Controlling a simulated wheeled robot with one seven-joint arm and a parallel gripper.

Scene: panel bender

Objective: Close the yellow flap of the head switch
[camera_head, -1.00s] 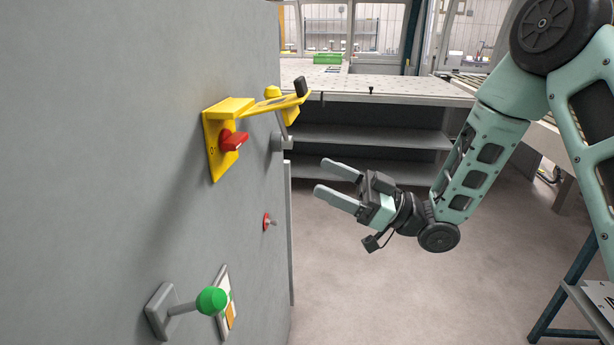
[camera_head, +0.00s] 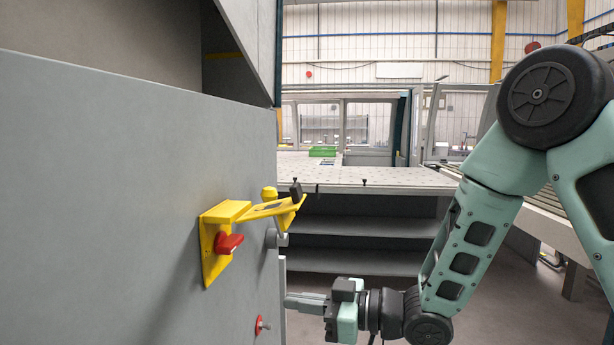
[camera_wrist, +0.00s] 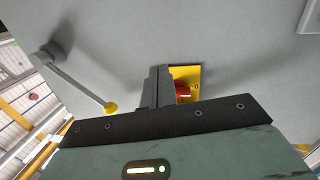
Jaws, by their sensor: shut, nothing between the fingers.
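The yellow flap (camera_head: 270,210) stands open, jutting out from the top of the yellow switch plate (camera_head: 208,262) on the grey panel. A black piece (camera_head: 296,193) sits at its outer end. The red head switch knob (camera_head: 229,243) is uncovered beneath it. My gripper (camera_head: 288,302) is shut and empty, lower than the flap and to its right, pointing left toward the panel's edge. In the wrist view the closed fingers (camera_wrist: 158,88) partly hide the yellow plate (camera_wrist: 194,74) and red knob (camera_wrist: 183,91). The flap cannot be made out there.
A lever with a yellow ball (camera_head: 269,192) stands just behind the flap; the ball also shows in the wrist view (camera_wrist: 111,108). A small red control (camera_head: 260,326) sits lower on the panel (camera_head: 100,210). A table with shelves (camera_head: 350,232) is behind.

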